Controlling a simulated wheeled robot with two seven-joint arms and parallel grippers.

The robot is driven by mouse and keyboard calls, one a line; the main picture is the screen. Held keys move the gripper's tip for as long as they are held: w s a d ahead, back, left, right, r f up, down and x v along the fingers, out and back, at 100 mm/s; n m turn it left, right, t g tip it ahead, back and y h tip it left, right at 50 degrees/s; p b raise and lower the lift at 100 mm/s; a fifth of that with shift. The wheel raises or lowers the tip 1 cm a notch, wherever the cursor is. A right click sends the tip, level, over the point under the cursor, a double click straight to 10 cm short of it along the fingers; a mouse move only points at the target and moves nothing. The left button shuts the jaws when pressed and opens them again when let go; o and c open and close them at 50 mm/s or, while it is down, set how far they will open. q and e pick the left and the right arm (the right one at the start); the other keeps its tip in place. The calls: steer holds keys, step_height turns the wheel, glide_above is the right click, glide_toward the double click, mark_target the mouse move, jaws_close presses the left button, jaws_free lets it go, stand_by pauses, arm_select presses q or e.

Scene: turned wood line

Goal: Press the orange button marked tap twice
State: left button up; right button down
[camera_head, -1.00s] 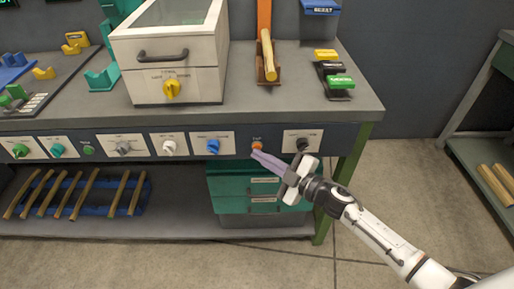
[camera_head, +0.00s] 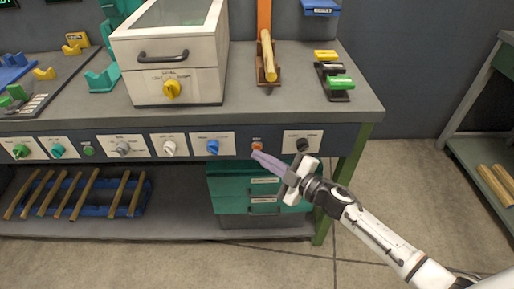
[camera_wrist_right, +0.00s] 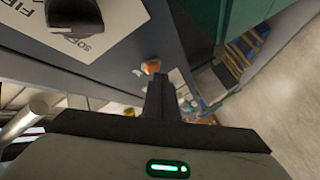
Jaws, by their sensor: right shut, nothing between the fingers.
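The orange button (camera_head: 257,145) sits on the bench's front panel, under a small label, between the blue knob and the black knob. It also shows in the right wrist view (camera_wrist_right: 151,67), just beyond my fingertips. My right gripper (camera_head: 256,154) is shut and empty, with its lilac fingers pointing up and left at the button. The tips are just below and in front of the button; I cannot tell whether they touch it. My left gripper is not in view.
A black knob (camera_head: 302,145) is right of the button and a blue knob (camera_head: 213,146) is left. Teal drawers (camera_head: 228,188) stand below the panel. A white box with a yellow knob (camera_head: 172,89) is on the bench.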

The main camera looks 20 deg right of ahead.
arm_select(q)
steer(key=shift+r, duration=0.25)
arm_select(e)
steer(key=shift+s+a, duration=0.15)
steer(key=shift+s, duration=0.3)
steer(key=shift+s, duration=0.1)
